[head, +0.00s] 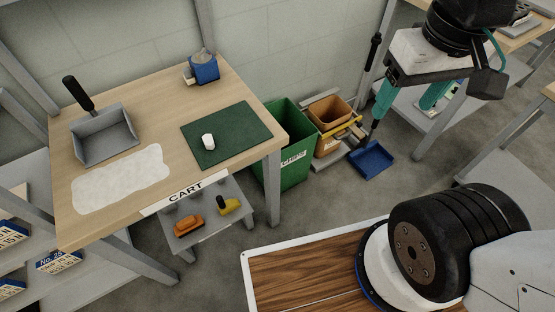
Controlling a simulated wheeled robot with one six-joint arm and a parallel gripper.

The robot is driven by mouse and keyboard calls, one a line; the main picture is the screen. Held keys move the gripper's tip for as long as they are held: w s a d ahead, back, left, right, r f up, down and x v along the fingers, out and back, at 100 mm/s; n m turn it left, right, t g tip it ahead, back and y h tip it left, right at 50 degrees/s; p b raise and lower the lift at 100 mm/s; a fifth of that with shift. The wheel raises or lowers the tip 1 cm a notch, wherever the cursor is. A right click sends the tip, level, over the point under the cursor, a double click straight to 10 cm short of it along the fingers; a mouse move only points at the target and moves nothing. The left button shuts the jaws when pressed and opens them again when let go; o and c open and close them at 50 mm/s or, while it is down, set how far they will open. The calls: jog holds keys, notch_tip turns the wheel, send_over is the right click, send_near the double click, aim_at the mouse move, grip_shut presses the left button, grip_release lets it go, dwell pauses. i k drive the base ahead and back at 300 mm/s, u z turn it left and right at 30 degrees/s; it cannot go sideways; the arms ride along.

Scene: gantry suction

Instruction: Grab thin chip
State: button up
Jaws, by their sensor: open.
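My gripper (402,112) is at the upper right, with its two teal fingers spread apart and nothing seen between them. It hangs in front of a grey shelf, well to the right of the wooden table (235,82). A small white object (208,141) lies on a dark green mat (245,122) on that table. I cannot tell whether it is the thin chip, and no other chip can be made out.
A grey dustpan-like scoop (104,140), a white sheet (120,180) and a blue container (204,70) are on the table. Green (292,160) and brown (329,113) bins and a blue dustpan (371,160) stand right.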

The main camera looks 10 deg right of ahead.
aim_at(207, 139)
jog(key=u, duration=0.55)
jog(key=k, duration=1.25)
jog(key=z, duration=0.15)
jog(key=i, duration=0.55)
jog(key=z, duration=0.45)
jog(key=i, duration=1.15)
jog(key=u, duration=0.7)
